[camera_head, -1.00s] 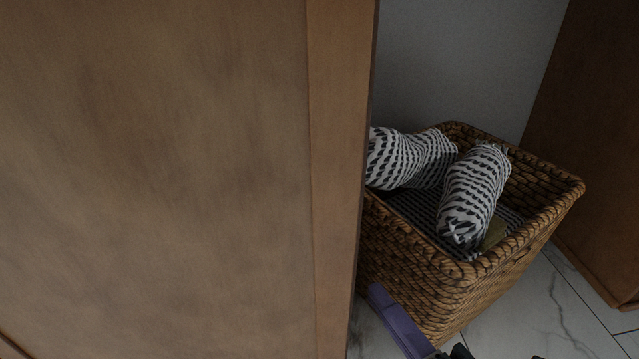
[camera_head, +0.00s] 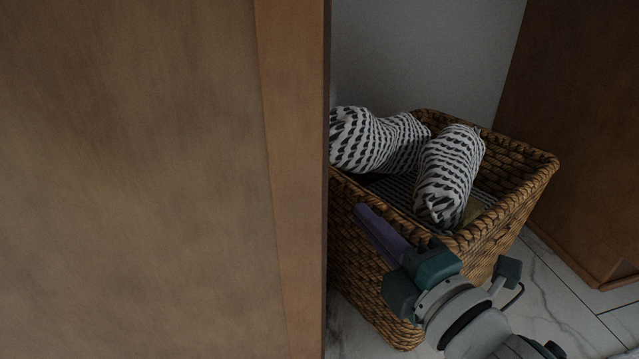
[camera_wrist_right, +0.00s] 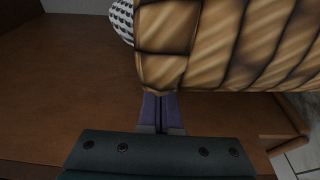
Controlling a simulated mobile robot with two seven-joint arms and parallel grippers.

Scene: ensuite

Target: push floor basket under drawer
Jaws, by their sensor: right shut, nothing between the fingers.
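The woven floor basket (camera_head: 375,275) stands upright on the tiled floor, its left part hidden behind a wooden panel. It holds striped black-and-white rolled cloths (camera_head: 448,178). My right gripper (camera_head: 362,212) is shut and empty, its purple fingers at the basket's near side, just below the rim. In the right wrist view the basket's weave (camera_wrist_right: 225,45) fills the top, and the shut purple fingers (camera_wrist_right: 160,100) reach its lower edge; whether they touch cannot be told. My left gripper is not in view. No drawer can be clearly made out.
A large wooden panel (camera_head: 140,180) fills the left of the head view, close to the basket. Another brown wooden cabinet side (camera_head: 580,140) stands at the right. A grey wall (camera_head: 425,55) lies behind. Marble-patterned tile floor (camera_head: 560,300) is clear at lower right.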

